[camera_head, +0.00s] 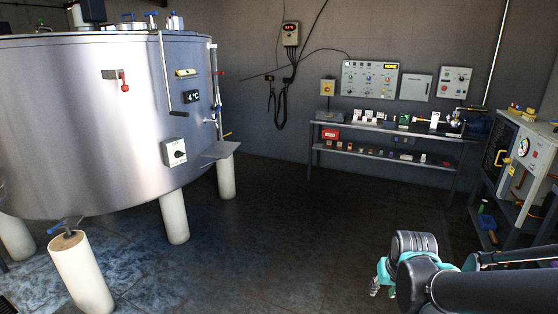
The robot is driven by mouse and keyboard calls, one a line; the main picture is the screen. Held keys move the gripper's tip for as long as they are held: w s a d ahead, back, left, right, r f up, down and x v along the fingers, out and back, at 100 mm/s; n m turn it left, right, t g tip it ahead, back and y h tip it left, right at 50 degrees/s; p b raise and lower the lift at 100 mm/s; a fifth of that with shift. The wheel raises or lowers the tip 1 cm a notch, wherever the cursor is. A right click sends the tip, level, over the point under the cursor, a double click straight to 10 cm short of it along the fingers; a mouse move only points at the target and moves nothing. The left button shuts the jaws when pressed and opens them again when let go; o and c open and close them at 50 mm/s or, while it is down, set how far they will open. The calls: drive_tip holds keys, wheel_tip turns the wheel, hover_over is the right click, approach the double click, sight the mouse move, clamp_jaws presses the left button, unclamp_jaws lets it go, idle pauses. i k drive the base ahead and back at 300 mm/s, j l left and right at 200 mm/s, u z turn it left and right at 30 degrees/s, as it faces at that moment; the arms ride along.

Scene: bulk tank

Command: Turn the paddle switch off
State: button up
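No switch in view is plain enough for me to tell which one is the paddle switch. A grey box with a black knob (174,151) is on the lower right side of the steel tank (90,150). A yellow box (327,87) with a small reddish centre hangs on the back wall. My gripper (382,291), with teal fingers, is low in the right half of the picture, over the floor and far from all of these. My arm partly hides it, and its opening is unclear. I see nothing held.
A workbench (400,131) with small items stands along the back wall. Control panels (370,79) hang above it. A cart or cabinet (520,160) stands at the right. Pale tank legs (80,270) stand at the left. The middle floor (270,220) is clear.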

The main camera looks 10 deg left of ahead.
sight(177, 155)
drive_tip(key=i+l+u, duration=0.25)
drive_tip(key=u, duration=0.2)
drive_tip(key=i+l+u, duration=0.7)
drive_tip(key=l+u, duration=0.2)
drive_tip(key=i+l+u, duration=0.15)
drive_tip(key=l+u, duration=0.3)
drive_tip(key=i+l+u, duration=0.15)
drive_tip(key=l+u, duration=0.15)
drive_tip(key=l, duration=0.15)
drive_tip(key=i+j+u, duration=0.15)
drive_tip(key=i+u, duration=0.15)
